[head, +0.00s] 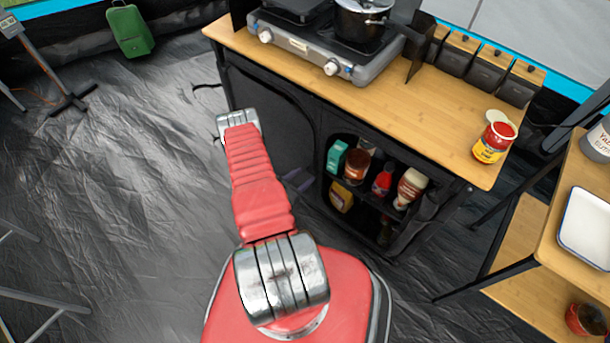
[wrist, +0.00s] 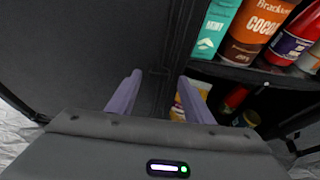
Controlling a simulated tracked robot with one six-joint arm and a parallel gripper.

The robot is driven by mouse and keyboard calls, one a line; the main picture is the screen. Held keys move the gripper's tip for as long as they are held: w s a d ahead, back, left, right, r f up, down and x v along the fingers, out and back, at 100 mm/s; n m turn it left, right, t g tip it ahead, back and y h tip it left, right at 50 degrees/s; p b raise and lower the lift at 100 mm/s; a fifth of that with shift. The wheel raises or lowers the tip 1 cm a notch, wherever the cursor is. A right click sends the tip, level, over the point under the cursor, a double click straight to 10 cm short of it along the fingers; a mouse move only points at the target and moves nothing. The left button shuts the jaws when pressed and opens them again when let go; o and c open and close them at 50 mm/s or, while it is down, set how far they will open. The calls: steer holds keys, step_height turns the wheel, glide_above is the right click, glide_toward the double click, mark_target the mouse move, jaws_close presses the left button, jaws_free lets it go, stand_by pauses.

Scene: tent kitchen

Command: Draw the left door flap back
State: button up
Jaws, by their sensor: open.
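The left door flap (head: 272,118) is a dark fabric panel with a curved outline on the front of the kitchen cabinet. It hangs across the left compartment and hides what is behind it. In the wrist view the dark panel (wrist: 85,45) fills the left side. My gripper (wrist: 160,76) is open, its two purple fingers apart and pointing at the cabinet front near the divider between flap and open shelves. Nothing shows held between them. Contact cannot be told.
The right compartment is open, with a teal box (head: 336,156), a brown jar (head: 356,166) and bottles on its shelf (wrist: 237,72). A stove (head: 318,45) with a pot stands on the wooden top (head: 420,95). The dark floor (head: 130,150) on the left is largely clear.

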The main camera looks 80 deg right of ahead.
steer(key=shift+x, duration=0.85)
jaws_close()
